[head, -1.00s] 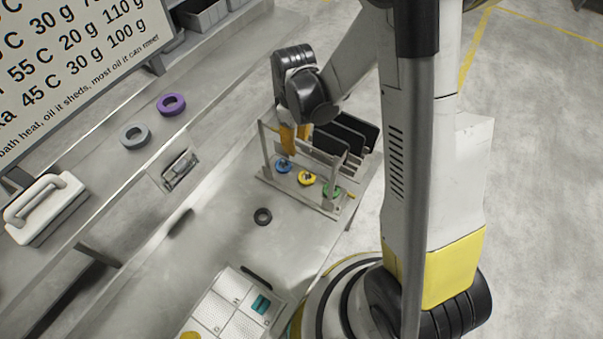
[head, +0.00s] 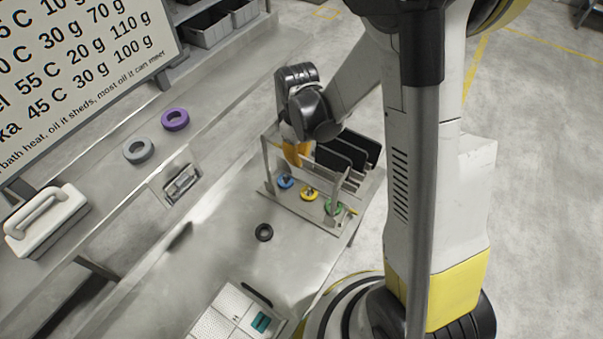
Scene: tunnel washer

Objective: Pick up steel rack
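A pale steel rack (head: 299,212) stands on the metal bench. It has a flat base, upright posts and a bar across the top. A blue disc (head: 285,181), a yellow disc (head: 309,193) and a green disc (head: 334,207) sit in a row at its base. Several black plates (head: 346,149) stand upright in slots just behind it; whether those slots belong to the same rack is unclear. My gripper (head: 296,153) points down at the rack's upper left part, its orange section by the top bar. Its fingertips are hidden, and I cannot tell whether it touches the bar.
A black ring (head: 264,232) lies on the bench in front of the rack. Grey (head: 139,150) and purple (head: 175,119) rings and a white handled block (head: 46,222) are on the left ledge. Bench around the black ring is clear.

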